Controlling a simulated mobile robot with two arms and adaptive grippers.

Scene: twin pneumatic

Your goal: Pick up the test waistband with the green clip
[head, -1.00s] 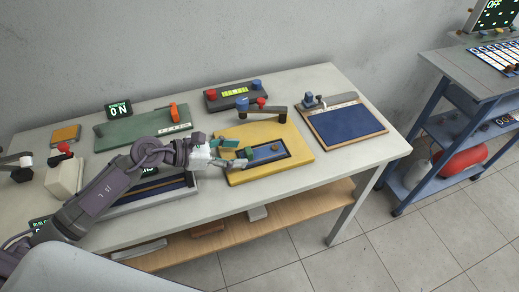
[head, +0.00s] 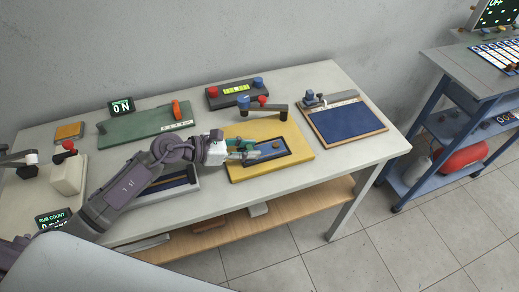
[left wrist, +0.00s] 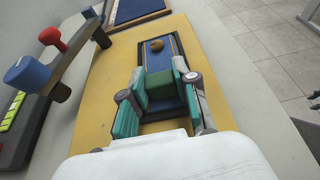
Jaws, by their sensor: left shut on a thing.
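My left gripper (head: 246,150) is at the left end of a blue strip (head: 268,151) in a dark frame on a yellow board (head: 300,162). In the left wrist view its teal fingers (left wrist: 160,108) are shut on a green block (left wrist: 160,83), which looks like the green clip. The blue strip (left wrist: 170,66) runs beyond the clip, with a round orange-brown piece (left wrist: 155,46) near its far end. I cannot tell whether the clip is lifted off the strip. My right gripper is not in view.
A lever with blue and red knobs (head: 263,106) stands at the back of the yellow board. A blue panel on a clipboard-like board (head: 344,124) lies to the right. A green board (head: 145,122) lies at the back left. The table's front right (head: 350,158) is clear.

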